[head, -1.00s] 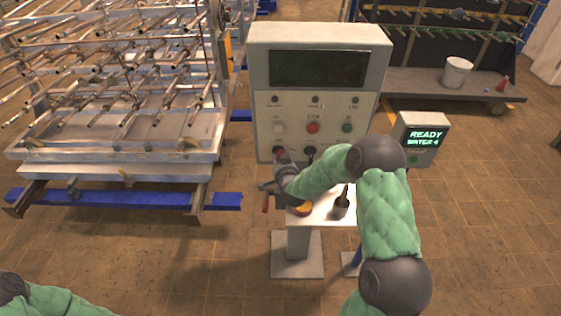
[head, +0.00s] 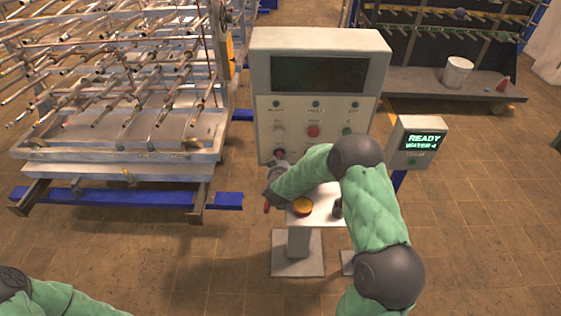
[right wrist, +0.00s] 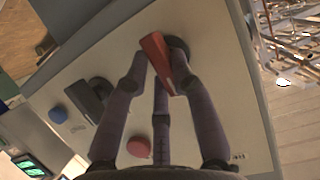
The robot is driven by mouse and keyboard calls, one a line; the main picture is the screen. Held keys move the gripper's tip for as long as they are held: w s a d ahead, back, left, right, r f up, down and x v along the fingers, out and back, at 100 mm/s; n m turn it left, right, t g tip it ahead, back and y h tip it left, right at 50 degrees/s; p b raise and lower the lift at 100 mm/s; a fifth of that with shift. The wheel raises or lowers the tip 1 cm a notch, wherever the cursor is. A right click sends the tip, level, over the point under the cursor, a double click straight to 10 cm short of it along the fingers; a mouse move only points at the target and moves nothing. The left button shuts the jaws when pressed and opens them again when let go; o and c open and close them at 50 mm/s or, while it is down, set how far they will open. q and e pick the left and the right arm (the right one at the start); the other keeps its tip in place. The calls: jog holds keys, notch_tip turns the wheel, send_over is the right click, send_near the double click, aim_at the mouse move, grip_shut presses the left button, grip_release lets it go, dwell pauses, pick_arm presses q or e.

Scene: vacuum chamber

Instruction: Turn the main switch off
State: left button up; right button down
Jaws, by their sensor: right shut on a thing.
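The control cabinet (head: 262,70) stands in the middle of the head view. Its main switch, a red handle on a dark round base (right wrist: 155,58), is at the panel's lower left and shows clearly in the right wrist view. My right gripper (head: 279,165) is at this switch, with its fingers (right wrist: 160,75) shut on the red handle. The handle lies slanted in the wrist picture. In the head view, the gripper and forearm hide most of the switch. My left gripper is out of view; only part of the left arm shows at the lower left.
Next to the red handle is a black rotary switch (right wrist: 88,100), with a red button (right wrist: 139,148) and a blue button (right wrist: 58,113) nearby. A yellow-topped item (head: 302,206) lies on the small white shelf (head: 325,205). A READY display box (head: 418,140) stands right; a pipe rack (head: 120,150) stands left.

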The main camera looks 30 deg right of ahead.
jog(key=c, duration=1)
grip_release()
jog(key=shift+c, duration=0.2)
jog(key=v, duration=1.2)
